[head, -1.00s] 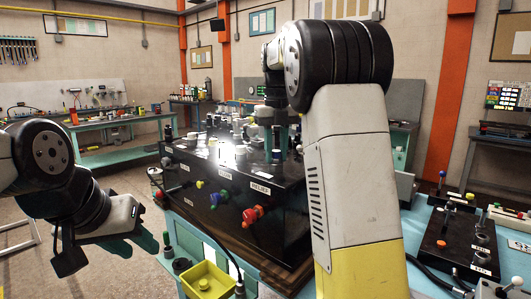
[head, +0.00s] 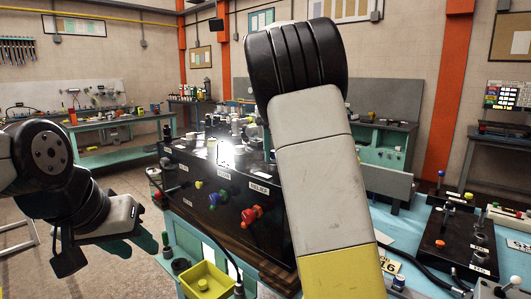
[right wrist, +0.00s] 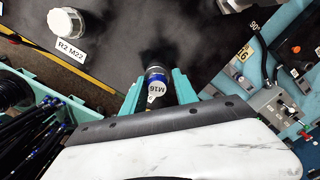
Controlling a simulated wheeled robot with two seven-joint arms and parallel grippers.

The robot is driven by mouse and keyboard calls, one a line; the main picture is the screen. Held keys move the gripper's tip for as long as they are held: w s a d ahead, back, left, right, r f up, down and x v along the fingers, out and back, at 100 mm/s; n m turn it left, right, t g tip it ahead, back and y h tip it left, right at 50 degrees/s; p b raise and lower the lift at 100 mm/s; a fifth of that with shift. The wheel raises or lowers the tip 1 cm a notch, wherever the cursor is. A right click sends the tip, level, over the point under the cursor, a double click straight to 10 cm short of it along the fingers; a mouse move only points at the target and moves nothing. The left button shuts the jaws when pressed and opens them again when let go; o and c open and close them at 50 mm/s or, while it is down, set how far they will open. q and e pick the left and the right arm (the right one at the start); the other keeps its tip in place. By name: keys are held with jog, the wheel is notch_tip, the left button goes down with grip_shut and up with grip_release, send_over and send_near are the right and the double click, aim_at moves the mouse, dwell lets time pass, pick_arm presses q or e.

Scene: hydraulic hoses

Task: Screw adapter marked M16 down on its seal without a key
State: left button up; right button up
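The M16 adapter (right wrist: 156,86) shows in the right wrist view, with a blue band and a white tag reading M16. It stands between the teal fingers of my right gripper (right wrist: 158,80), which close against its sides over the dark top of the block. Its lower end and the seal are lost in dark shadow, so I cannot tell how it sits. In the head view my right forearm hides that gripper and the adapter. My left gripper (head: 133,245) is empty, its fingers apart, left of the block and clear of it.
The black block (head: 215,195) carries several fittings on top and coloured knobs in front. A white cap (right wrist: 67,22) stands by the R2 M22 label. A yellow tray (head: 207,282) is at the block's front. The blue bench (head: 425,228) lies right, with a black fixture (head: 460,240).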

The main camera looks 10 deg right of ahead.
jog(key=shift+a+f, duration=0.3)
jog(key=shift+a, duration=0.15)
jog(key=shift+r, duration=0.15)
jog(key=r, duration=0.8)
jog(key=shift+d, duration=0.35)
jog(key=shift+n, duration=0.3)
